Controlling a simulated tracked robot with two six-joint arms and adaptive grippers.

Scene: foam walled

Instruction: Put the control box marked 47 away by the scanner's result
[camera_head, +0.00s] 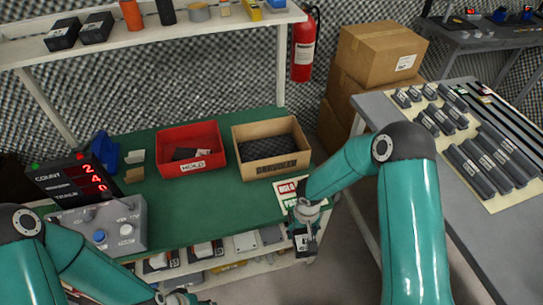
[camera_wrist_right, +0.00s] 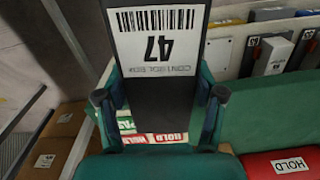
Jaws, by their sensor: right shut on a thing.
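My right gripper (camera_head: 306,208) is shut on the control box (camera_head: 305,240), held at the bench's front right corner. In the right wrist view, the fingers (camera_wrist_right: 158,100) grip the dark box (camera_wrist_right: 157,75) from both sides; its white barcode label reads 47, upside down. A red bin (camera_head: 163,166) marked HOLD and a tan bin (camera_head: 240,150) with a dark lining stand on the green bench. A dark piece lies in the red bin. A blue device (camera_head: 106,150), perhaps the scanner, stands at the left. My left gripper (camera_head: 180,298) is partly cut off at the bottom edge.
A red-digit counter (camera_head: 75,182) and a grey button box (camera_head: 108,228) stand at the bench's left. A HOLD/PASS card (camera_head: 290,190) lies near the held box. A shelf (camera_head: 150,35) spans the back. Boxed parts sit on the lower shelf. The right table (camera_head: 450,230) holds several dark parts.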

